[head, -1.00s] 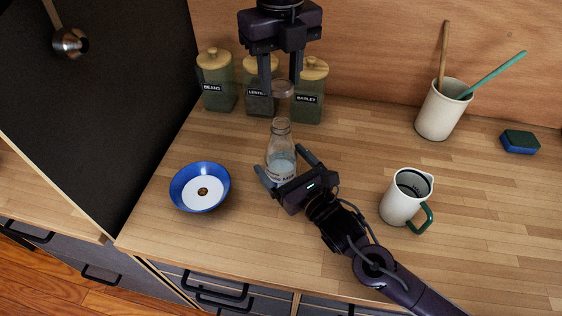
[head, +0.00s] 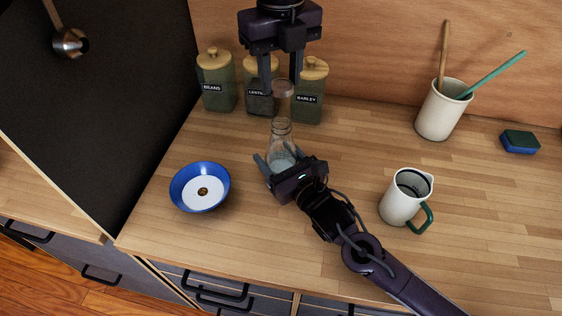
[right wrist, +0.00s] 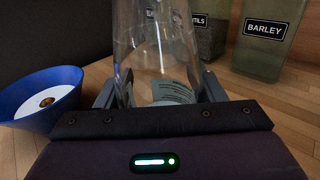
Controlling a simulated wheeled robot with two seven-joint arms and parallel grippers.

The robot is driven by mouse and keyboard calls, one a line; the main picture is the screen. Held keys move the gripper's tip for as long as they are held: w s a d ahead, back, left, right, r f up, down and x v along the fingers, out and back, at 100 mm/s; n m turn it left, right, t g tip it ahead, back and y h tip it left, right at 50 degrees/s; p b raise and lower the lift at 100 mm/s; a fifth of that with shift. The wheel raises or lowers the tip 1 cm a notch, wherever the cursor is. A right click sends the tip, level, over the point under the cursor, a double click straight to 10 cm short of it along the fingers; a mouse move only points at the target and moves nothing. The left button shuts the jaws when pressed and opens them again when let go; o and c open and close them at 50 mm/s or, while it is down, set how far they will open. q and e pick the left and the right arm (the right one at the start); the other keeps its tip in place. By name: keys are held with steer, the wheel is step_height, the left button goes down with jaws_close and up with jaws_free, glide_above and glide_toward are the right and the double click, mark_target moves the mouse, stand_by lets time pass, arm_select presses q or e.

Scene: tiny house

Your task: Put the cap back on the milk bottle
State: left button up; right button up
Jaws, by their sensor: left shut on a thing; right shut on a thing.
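The clear glass milk bottle (head: 281,132) stands upright on the counter, with pale liquid low inside. Its neck is open to view, and its lower body is partly hidden by my right gripper. My right gripper (head: 280,162) is shut around the bottle's body. The right wrist view shows the glass and its printed label (right wrist: 173,92) between the fingers. My left gripper (head: 282,82) points down from the top and is shut on the small brownish, partly see-through cap (head: 283,88). The cap is above the bottle's mouth, roughly in line with it; the exact gap is hard to tell.
Green canisters with wooden lids (head: 217,82) stand behind the bottle, close to my left gripper. A blue bowl (head: 186,197) is at left. A white jug (head: 401,205), a utensil pot (head: 437,115) and a sponge (head: 519,142) are at right. The counter between is clear.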

steer(key=shift+c, duration=1.4)
arm_select(q)
steer(key=shift+f, duration=2.5)
steer(key=shift+f, duration=0.1)
steer(key=shift+f, duration=0.8)
steer(key=shift+f, duration=0.55)
